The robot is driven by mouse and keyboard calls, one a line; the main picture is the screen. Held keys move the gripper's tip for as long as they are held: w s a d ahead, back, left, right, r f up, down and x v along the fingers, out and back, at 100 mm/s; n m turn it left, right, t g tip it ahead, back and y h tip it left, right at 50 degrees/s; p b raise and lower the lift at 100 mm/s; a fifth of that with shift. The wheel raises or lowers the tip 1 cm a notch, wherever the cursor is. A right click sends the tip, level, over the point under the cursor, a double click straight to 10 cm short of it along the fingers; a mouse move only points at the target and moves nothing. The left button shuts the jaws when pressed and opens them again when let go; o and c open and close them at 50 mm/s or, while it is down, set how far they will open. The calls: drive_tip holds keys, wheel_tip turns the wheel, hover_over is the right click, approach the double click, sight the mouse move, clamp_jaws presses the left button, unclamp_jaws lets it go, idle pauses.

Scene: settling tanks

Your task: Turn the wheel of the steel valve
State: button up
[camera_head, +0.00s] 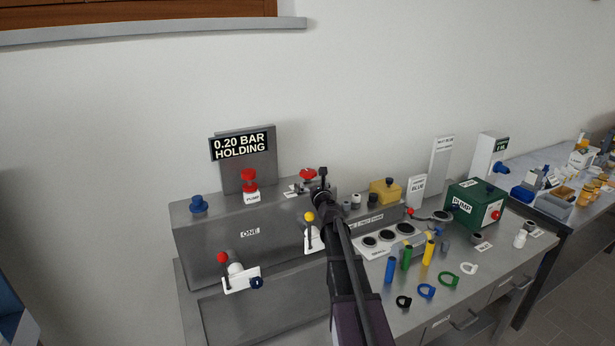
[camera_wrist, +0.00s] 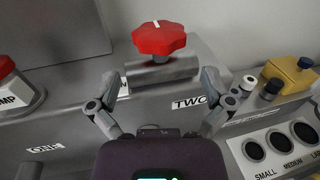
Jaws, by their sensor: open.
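The steel valve's red lobed wheel (camera_wrist: 160,38) sits on top of a grey steel cylinder body (camera_wrist: 162,72) in the wrist view. A small white mark shows on the wheel's top. In the head view the wheel (camera_head: 308,174) shows just behind and left of my gripper (camera_head: 322,184). In the wrist view my gripper (camera_wrist: 160,82) is open, one finger on each side of the picture, with the wheel ahead between them. I see no contact with the wheel. The valve body is mostly hidden behind my gripper in the head view.
A sign (camera_head: 240,146) reads 0.20 BAR HOLDING. A yellow box (camera_head: 384,191), a green pump box (camera_head: 476,204) and loose pegs and rings stand to the right.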

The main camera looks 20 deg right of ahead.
sight(310, 178)
drive_tip(key=shift+w+d, duration=0.2)
drive_tip(key=shift+w, duration=0.95)
drive_tip(key=shift+w+d, duration=0.15)
drive_tip(key=shift+w, duration=1)
drive_tip(key=shift+w+d, duration=0.2)
drive_tip(key=shift+w, duration=0.95)
